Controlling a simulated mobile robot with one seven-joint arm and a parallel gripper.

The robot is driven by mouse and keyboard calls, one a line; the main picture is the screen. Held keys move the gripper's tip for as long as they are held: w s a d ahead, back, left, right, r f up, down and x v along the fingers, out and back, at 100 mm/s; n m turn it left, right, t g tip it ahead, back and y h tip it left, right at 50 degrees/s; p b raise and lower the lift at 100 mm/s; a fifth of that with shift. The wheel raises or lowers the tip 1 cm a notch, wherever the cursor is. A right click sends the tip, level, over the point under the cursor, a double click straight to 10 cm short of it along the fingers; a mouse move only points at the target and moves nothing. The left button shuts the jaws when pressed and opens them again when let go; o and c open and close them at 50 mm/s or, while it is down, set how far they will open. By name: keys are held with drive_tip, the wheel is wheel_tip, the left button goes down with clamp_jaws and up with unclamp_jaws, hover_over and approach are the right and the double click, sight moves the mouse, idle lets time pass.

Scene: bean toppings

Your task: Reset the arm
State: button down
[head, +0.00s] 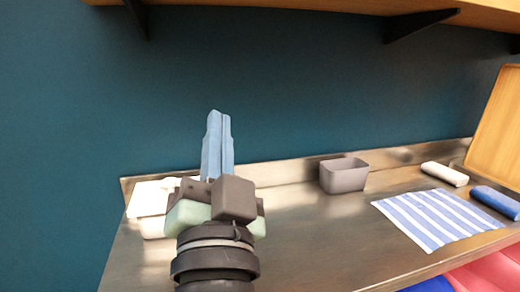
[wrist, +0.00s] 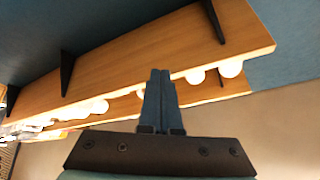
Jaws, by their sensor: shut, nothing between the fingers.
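My gripper (head: 217,118) points upward at the left of the head view, in front of the dark teal wall. Its two blue fingers are pressed together with nothing between them. In the wrist view my gripper (wrist: 160,75) is also shut and empty, with a wooden shelf (wrist: 120,58) and round lights beyond it. My wrist and arm hide part of the counter's left end.
The counter (head: 300,240) holds a white container (head: 147,199) at left, partly hidden by my arm, and a grey bin (head: 343,175) at the back. A striped cloth (head: 436,218), a white roll-shaped item (head: 444,174) and a blue one (head: 496,202) lie right. A shelf (head: 300,12) hangs above.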

drive_tip(key=s+d+r+n+t+h, duration=0.3)
drive_tip(key=s+d+r+n+t, duration=0.15)
drive_tip(key=s+r, duration=0.7)
wheel_tip(320, 180, up, 20)
drive_tip(key=w+p, duration=0.1)
drive_tip(key=p, duration=1.9)
drive_tip(key=shift+w+d+r+n+g, duration=0.15)
drive_tip(key=shift+w+r+n+g, duration=0.15)
drive_tip(key=shift+n+g, duration=0.15)
